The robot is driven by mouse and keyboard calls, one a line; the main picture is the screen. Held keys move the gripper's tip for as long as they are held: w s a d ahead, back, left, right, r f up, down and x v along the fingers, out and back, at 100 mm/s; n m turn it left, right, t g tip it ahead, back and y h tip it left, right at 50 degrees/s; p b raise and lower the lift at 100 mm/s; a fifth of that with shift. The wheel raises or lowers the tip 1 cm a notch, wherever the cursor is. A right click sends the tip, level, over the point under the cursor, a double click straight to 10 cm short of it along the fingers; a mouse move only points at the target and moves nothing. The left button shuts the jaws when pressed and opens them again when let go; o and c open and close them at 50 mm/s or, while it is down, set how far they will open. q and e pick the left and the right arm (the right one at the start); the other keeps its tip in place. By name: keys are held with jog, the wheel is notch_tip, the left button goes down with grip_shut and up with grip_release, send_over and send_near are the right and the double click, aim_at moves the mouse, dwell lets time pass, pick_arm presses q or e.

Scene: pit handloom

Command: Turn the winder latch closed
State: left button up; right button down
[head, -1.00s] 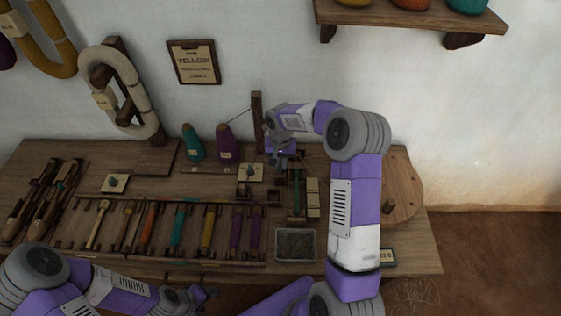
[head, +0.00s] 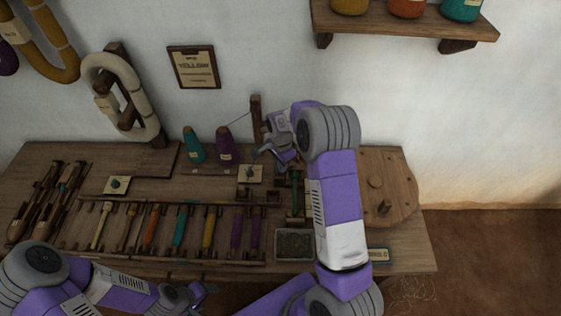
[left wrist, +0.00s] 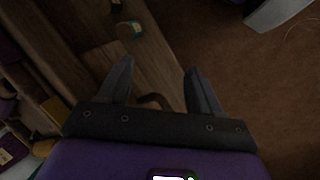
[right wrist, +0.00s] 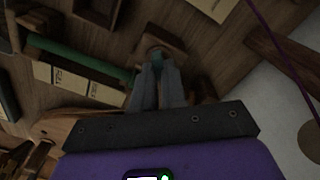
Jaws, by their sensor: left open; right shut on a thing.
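My right gripper (head: 282,160) reaches the back of the bench beside the winder. The right wrist view shows its fingers (right wrist: 158,72) shut together over a small wooden block (right wrist: 160,44), on a small piece that I take to be the winder latch. The fingers mostly hide it, so its angle cannot be told. A green rod (right wrist: 75,55) lies beside the block; it also shows in the head view (head: 297,192). My left gripper (head: 203,294) is open and empty near the bench's front edge; its spread fingers (left wrist: 157,85) show in the left wrist view.
Several coloured bobbins lie in a rack, including an orange one (head: 151,228). A grey tray (head: 293,246) stands near the front. Two cones, teal (head: 193,147) and purple (head: 226,148), stand at the back. A round wooden disc (head: 397,190) is at the right.

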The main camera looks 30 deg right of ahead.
jog(key=m+p, duration=0.1)
jog(key=m, duration=0.1)
jog(key=m+p, duration=0.1)
jog(key=m, duration=0.1)
jog(key=shift+s+r+m+p, duration=0.15)
jog(key=shift+m+p, duration=0.15)
jog(key=shift+p, duration=0.05)
jog(key=shift+m+p, duration=0.95)
jog(key=shift+m, duration=0.55)
jog(key=shift+s, duration=0.1)
jog(key=c, duration=1.2)
grip_release()
notch_tip(320, 180, up, 7)
jog(key=shift+r+p, duration=0.15)
jog(key=shift+p, duration=1)
